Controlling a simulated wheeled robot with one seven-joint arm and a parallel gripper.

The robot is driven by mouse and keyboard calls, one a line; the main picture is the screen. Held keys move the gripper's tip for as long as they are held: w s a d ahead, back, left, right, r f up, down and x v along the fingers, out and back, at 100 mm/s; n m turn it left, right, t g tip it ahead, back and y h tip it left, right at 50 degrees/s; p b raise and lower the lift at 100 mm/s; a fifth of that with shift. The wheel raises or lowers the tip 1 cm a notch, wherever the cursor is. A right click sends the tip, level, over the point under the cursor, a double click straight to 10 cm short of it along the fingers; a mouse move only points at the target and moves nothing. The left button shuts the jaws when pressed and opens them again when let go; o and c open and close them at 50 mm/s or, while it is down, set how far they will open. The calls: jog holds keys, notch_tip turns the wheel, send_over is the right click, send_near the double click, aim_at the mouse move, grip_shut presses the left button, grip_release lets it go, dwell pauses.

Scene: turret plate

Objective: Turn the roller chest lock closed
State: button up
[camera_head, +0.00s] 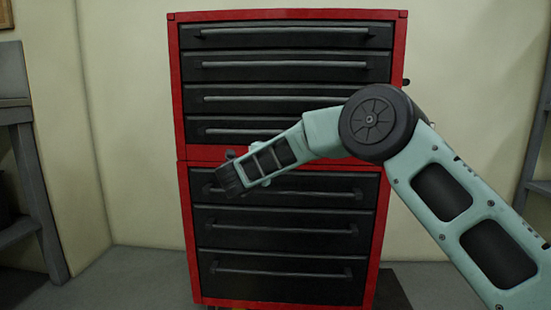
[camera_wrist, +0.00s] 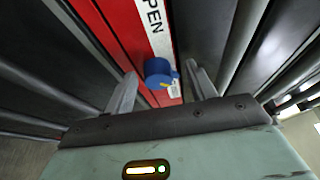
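The roller chest (camera_head: 290,153) is red with black drawers and stands upright in the head view. Its lock, a blue round knob (camera_wrist: 158,72), sits on the red strip in the wrist view. A white label (camera_wrist: 155,25) beside it shows letters reading "PEN", with the rest cut off. A small yellow and white piece lies against the knob's lower right. My gripper (camera_wrist: 161,69) is open, with one finger on each side of the knob and visible gaps to it. How deep the fingers reach is hard to tell. In the head view my arm hides the lock and the fingers.
Long drawer handles (camera_head: 278,191) stick out across the chest front, above and below the red middle strip. A grey bench or shelf (camera_head: 30,170) stands at the left wall. Another grey frame (camera_head: 540,150) is at the right edge. Floor is clear left of the chest.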

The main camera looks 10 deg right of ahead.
jog(key=shift+d+f, duration=0.1)
jog(key=p+v, duration=0.4)
jog(key=v, duration=1.3)
jog(key=shift+s+a, duration=0.2)
jog(key=shift+a, duration=0.05)
